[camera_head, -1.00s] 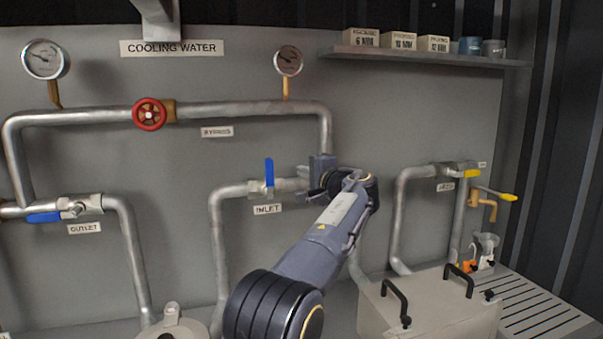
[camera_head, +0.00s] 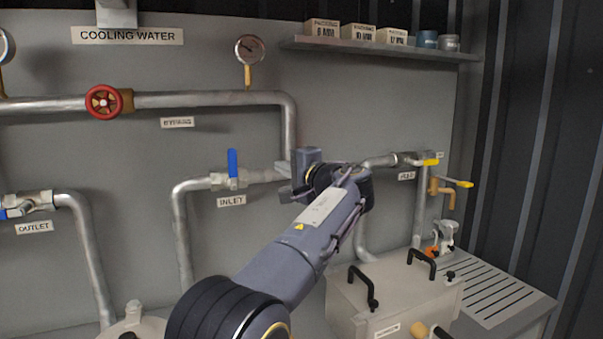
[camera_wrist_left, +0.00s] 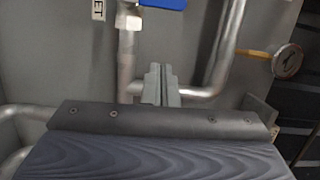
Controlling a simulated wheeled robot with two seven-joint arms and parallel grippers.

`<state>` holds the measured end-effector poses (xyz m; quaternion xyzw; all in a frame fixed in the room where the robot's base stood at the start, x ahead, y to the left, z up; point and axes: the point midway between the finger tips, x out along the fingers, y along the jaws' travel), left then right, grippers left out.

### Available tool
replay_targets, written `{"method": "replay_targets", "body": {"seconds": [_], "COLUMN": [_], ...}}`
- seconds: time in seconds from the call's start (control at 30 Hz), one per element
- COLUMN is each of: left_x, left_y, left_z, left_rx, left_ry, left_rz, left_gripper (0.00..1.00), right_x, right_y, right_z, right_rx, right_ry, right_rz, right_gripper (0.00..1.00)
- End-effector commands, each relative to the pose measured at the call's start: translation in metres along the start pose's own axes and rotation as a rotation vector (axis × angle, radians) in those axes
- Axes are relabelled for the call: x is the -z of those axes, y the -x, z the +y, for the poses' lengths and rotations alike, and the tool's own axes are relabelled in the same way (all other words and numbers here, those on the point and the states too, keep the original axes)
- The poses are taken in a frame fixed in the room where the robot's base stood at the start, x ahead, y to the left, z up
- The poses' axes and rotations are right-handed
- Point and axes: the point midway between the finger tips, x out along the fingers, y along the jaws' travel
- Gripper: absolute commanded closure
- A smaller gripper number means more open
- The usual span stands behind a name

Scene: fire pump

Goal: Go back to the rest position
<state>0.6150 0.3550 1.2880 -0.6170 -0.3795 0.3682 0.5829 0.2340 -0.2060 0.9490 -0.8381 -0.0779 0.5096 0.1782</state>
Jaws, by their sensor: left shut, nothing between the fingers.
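My left arm reaches in from the bottom of the head view towards the pipework. My left gripper (camera_head: 297,183) is at its far end, in front of the grey wall beside the inlet pipe, partly hidden by my wrist. In the left wrist view its two fingers (camera_wrist_left: 161,84) are together with nothing between them. The inlet valve's blue lever (camera_head: 232,163) stands upright to the left of the gripper. A blue part also shows at the top of the left wrist view (camera_wrist_left: 163,3). I cannot tell whether the gripper touches a pipe. My right gripper is out of view.
A grey box (camera_head: 390,293) with black handles stands below right of my arm, beside a slatted surface (camera_head: 490,288). A shelf (camera_head: 380,48) with boxes and tins is above. A red handwheel (camera_head: 103,102) is on the upper pipe. A gauge (camera_wrist_left: 288,60) shows in the wrist view.

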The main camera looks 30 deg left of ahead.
Motion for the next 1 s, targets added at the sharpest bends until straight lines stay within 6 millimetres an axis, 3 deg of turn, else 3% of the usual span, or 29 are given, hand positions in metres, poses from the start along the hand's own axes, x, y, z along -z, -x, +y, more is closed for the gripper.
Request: {"method": "replay_targets", "body": {"seconds": [0.17,0.27,0.37,0.43,0.53,0.67,0.7,0.9,1.0], "left_x": [-0.001,-0.011,-0.039,-0.069,-0.119,-0.175,-0.191,-0.251,-0.271], "left_y": [-0.001,-0.01,-0.029,-0.039,-0.028,0.029,0.053,0.183,0.235], "left_z": [0.001,0.011,0.04,0.074,0.13,0.186,0.198,0.241,0.258], "left_rx": [-0.004,-0.056,-0.203,-0.368,-0.657,-1.002,-1.097,-1.467,-1.583], "left_ry": [0.001,0.011,0.045,0.094,0.203,0.372,0.426,0.67,0.765], "left_rz": [0.0,-0.003,-0.006,-0.004,0.005,0.024,0.028,0.018,-0.007], "left_gripper": [1.0,1.0,1.0,1.0,1.0,1.0,1.0,1.0,1.0], "right_x": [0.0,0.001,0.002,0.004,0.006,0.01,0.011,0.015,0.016], "right_y": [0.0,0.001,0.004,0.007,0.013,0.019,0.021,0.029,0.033], "right_z": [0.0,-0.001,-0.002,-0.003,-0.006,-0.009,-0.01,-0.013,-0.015], "right_rx": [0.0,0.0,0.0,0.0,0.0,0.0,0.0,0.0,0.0], "right_ry": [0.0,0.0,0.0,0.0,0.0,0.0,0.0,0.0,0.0], "right_rz": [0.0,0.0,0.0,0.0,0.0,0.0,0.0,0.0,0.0], "right_gripper": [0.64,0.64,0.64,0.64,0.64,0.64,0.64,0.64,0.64]}}
